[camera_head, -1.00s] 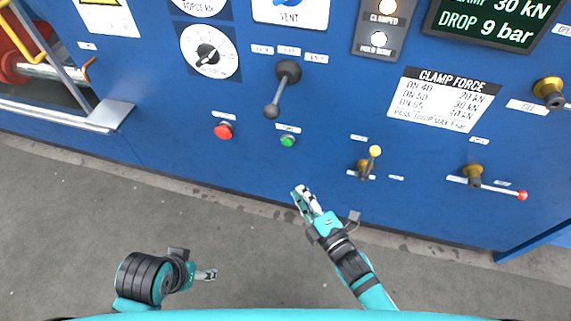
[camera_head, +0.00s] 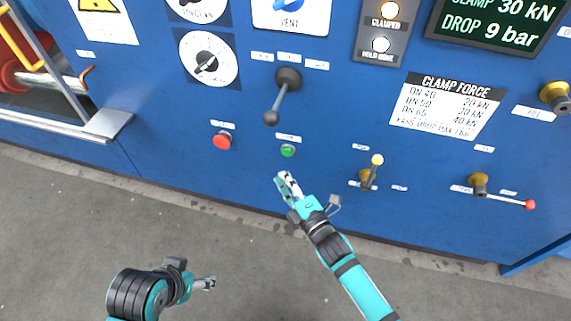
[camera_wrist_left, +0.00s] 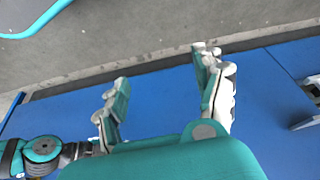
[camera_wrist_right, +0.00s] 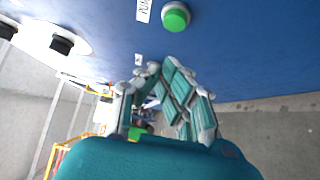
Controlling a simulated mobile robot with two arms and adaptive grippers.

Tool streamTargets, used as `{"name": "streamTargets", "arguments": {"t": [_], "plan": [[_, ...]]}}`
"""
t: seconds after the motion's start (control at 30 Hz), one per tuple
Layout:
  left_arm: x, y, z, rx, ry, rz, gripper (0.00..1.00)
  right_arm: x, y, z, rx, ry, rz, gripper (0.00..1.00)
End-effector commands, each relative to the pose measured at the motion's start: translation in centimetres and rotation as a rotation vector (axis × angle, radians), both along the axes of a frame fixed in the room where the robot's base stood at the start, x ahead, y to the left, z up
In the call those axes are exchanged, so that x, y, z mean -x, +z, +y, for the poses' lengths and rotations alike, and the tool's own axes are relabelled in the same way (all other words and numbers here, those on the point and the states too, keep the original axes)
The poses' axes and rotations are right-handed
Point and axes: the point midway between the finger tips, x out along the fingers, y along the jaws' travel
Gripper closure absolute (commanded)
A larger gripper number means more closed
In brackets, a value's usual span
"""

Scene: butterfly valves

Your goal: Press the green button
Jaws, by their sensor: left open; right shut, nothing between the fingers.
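The green button (camera_head: 288,150) sits on the blue panel, below the black lever and right of the red button. It also shows in the right wrist view (camera_wrist_right: 175,17), beyond my fingertips near the top. My right gripper (camera_head: 284,177) is shut and empty, just below the green button in the head view and apart from it. Its closed fingers also show in the right wrist view (camera_wrist_right: 160,75). My left gripper (camera_head: 210,283) is low over the floor, away from the button. In the left wrist view its fingers (camera_wrist_left: 165,85) are spread with nothing between them.
A red button (camera_head: 222,142) is left of the green one. A black lever (camera_head: 281,96) juts out above. A yellow-knobbed lever (camera_head: 371,171) and a red-knobbed lever (camera_head: 502,196) stand to the right. The grey floor (camera_head: 80,230) is clear.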

Motion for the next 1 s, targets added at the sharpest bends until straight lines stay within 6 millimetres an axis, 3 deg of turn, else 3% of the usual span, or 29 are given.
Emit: {"name": "streamTargets", "arguments": {"t": [0.13, 0.4, 0.87, 1.0], "plan": [[-3.0, 0.6, -0.9, 0.03, -0.012, -0.143, 0.31, -2.2, -0.1, 1.3, -0.001, 0.001, -0.002, 1.0], [-6.4, 2.3, -2.1, 0.069, -0.027, -0.323, 0.31, -5.2, -0.1, 0.3, 0.002, 0.001, -0.001, 1.0], [-7.1, 2.9, -2.3, 0.078, -0.029, -0.366, 0.31, -5.8, 0.0, 0.1, 0.001, 0.001, 0.001, 1.0], [-7.5, 3.0, -2.5, 0.082, -0.031, -0.39, 0.31, -6.9, -0.1, -0.2, 0.003, 0.0, -0.001, 1.0]]}}
